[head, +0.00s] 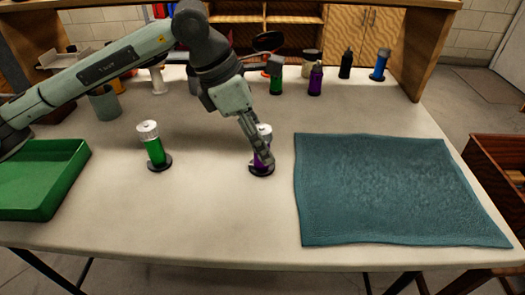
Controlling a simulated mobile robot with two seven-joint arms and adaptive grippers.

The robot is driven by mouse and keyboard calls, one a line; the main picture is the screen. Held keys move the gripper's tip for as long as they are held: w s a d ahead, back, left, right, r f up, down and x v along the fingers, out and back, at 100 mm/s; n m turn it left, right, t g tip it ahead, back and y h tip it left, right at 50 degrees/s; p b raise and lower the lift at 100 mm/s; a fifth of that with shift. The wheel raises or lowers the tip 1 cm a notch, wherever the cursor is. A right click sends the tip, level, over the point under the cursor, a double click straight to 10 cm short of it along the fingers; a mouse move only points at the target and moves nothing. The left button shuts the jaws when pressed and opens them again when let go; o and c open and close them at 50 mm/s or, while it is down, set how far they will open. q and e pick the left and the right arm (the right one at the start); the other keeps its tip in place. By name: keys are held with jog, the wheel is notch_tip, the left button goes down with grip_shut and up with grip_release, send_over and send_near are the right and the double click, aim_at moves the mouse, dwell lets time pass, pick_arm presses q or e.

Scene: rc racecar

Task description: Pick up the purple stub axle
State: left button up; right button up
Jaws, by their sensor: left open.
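The purple stub axle (258,166) stands upright on its dark round base in the middle of the table, with a silver top. My left gripper (260,150) reaches down over it from above and behind, its fingers in front of and beside the axle's upper part. The fingers hide part of the purple body. The jaws are open, and I cannot tell whether a finger touches the axle. A similar green part (155,150) with a silver top stands upright to the left. My right gripper is not in view.
A teal mat (390,190) lies on the right of the table (200,215). A green tray (60,165) is at the left edge. Several bottles and parts, including a purple bottle (315,80) and a blue one (380,65), stand along the back. The front middle is clear.

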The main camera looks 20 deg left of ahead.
aim_at(256, 167)
pick_arm(q)
jog(key=shift+x, duration=1.8)
jog(key=shift+d, duration=0.1)
jog(key=shift+r, duration=0.1)
grip_shut()
